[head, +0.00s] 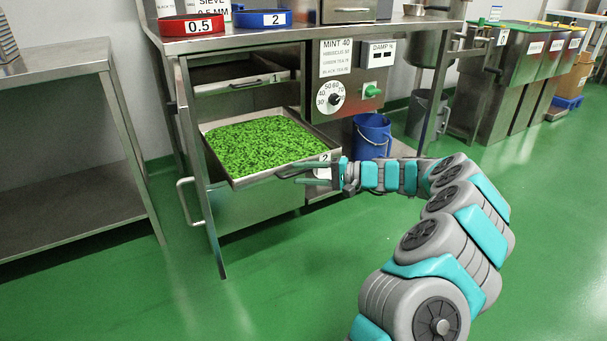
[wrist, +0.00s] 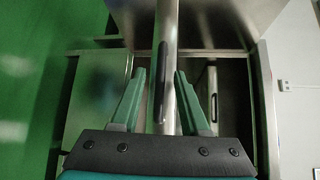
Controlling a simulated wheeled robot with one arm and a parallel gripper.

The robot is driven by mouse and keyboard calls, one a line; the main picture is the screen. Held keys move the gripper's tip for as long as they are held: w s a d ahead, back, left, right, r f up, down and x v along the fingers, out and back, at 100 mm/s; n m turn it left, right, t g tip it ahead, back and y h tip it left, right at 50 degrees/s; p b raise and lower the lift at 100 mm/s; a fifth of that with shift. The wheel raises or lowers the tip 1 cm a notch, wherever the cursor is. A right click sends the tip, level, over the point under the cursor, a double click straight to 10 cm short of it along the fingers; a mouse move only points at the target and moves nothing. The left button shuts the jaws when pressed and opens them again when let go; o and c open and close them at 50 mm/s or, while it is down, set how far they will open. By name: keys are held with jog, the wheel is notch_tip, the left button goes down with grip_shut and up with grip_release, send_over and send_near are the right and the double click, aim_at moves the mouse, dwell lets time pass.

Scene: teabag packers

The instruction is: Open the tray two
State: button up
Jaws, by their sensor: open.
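Tray two (head: 216,160) is a shallow metal tray full of green leaf. In the head view it sticks out of the metal cabinet under the bench, and its front carries a "2" label (head: 324,158). My gripper (head: 290,174) is at the tray's front, beside the label. In the wrist view my gripper (wrist: 161,76) is open, with one teal finger on each side of a metal bar (wrist: 167,40). The bar seems to be at the tray's front; contact with the fingers cannot be told. The gripper hides part of the tray front in the head view.
Tray one (head: 240,86) sits above, inside the cabinet. A dial panel (head: 345,75) is to the right, with a blue bucket (head: 372,135) below it. A metal table (head: 70,180) stands at left. The green floor (head: 270,290) in front is clear.

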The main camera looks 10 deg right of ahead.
jog(key=shift+d, duration=0.15)
jog(key=v, duration=0.7)
jog(key=shift+s+d, duration=0.2)
jog(key=shift+d, duration=0.05)
